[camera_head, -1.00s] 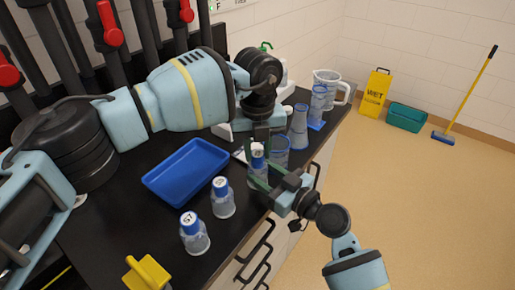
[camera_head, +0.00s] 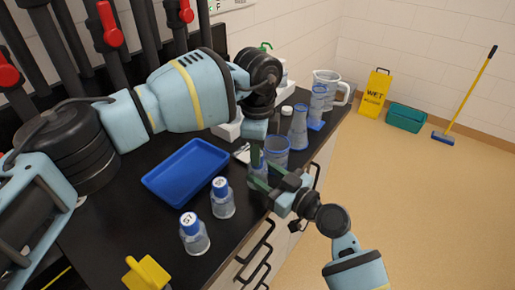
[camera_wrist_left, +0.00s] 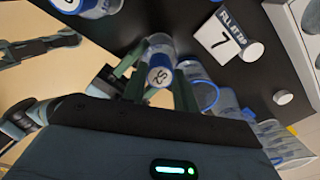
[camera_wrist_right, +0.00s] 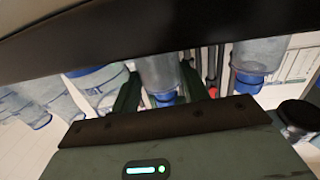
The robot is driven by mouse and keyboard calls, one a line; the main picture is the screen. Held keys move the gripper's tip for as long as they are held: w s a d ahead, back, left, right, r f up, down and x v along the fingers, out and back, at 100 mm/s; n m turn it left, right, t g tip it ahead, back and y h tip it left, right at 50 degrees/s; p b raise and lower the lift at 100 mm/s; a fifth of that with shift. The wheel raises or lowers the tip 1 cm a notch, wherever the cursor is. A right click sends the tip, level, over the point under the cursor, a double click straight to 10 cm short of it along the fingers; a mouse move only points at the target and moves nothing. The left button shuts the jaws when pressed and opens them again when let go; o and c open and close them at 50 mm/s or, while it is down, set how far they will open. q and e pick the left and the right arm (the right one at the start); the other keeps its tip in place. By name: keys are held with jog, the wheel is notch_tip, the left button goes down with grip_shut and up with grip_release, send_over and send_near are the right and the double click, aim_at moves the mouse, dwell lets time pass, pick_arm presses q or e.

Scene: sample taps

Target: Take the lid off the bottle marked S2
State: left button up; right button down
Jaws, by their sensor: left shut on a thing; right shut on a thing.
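The bottle marked S2 (camera_wrist_left: 161,45) is clear, and its blue lid (camera_wrist_left: 160,76) faces the left wrist camera with the label readable. My left gripper (camera_head: 257,148) comes from above with its fingers on both sides of the lid, shut on it. The bottle also shows in the right wrist view (camera_wrist_right: 157,72), where my right gripper (camera_wrist_right: 161,88) is shut around its body from the side. In the head view the fingers hide most of the bottle and lid. Lid and body are in line; I cannot tell whether a gap lies between them.
Two other blue-lidded bottles stand on the black counter, one in front (camera_head: 194,235) and one behind it (camera_head: 222,198). A blue tray (camera_head: 186,171) lies behind them. A beaker (camera_head: 276,150), a flask (camera_head: 299,128) and a jug (camera_head: 325,88) stand close beyond the grippers. A yellow object (camera_head: 147,273) is at the front.

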pick_arm(q)
jog(key=o, duration=1.1)
jog(key=shift+r, duration=0.15)
jog(key=shift+r, duration=2.15)
jog(key=shift+c, duration=0.3)
